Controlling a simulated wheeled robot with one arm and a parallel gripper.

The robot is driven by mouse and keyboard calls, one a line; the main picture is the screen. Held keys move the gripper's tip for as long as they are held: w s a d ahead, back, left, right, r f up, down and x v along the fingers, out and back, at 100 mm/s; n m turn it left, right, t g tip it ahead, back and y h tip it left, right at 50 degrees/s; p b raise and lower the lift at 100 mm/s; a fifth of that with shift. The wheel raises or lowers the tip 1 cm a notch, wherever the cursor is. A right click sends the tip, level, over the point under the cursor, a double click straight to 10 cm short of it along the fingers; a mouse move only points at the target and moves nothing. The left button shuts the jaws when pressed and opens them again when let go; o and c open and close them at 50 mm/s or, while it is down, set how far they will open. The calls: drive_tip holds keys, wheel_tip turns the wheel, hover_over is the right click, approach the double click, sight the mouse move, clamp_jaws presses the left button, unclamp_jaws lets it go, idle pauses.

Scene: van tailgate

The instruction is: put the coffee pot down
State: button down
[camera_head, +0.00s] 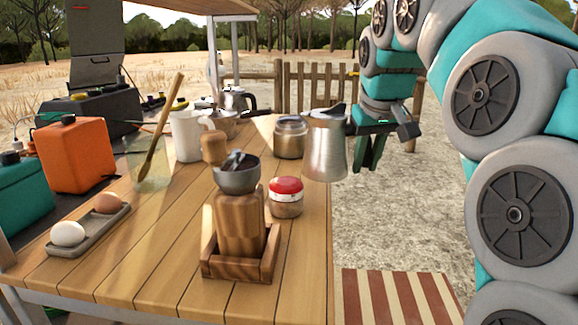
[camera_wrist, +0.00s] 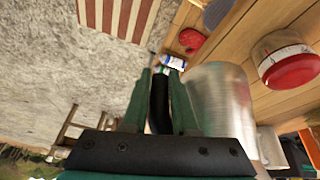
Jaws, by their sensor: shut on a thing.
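The coffee pot (camera_head: 326,146) is a silver metal pot with a dark lid, upright at the table's right edge. My gripper (camera_head: 367,158) is to its right, with the green fingers pointing down. In the wrist view the pot's shiny body (camera_wrist: 222,98) stands right of the fingers. My gripper (camera_wrist: 161,82) is shut on the pot's black handle (camera_wrist: 160,104) there. The pot's base overlaps the edge of the wooden table (camera_head: 165,245) in the head view. I cannot tell whether it touches the boards.
A glass jar (camera_head: 290,138) stands close left of the pot, and a red-lidded jar (camera_head: 286,197) nearer. A wooden grinder (camera_head: 239,220) stands in front. A white jug (camera_head: 188,136) is further left. A striped mat (camera_head: 398,298) lies on the ground beside the table.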

drive_tip(key=w+a, duration=0.3)
drive_tip(key=w+a+f, duration=0.1)
drive_tip(key=w+a, duration=0.2)
drive_tip(key=w+a+p, duration=0.1)
drive_tip(key=w+a, duration=0.2)
drive_tip(key=w, duration=0.1)
drive_tip(key=shift+f, duration=0.15)
drive_tip(key=shift+a+f, duration=0.1)
drive_tip(key=shift+f, duration=1.7)
drive_tip(key=shift+f, duration=0.25)
drive_tip(key=c, duration=0.7)
unclamp_jaws()
drive_tip(key=shift+f, duration=0.1)
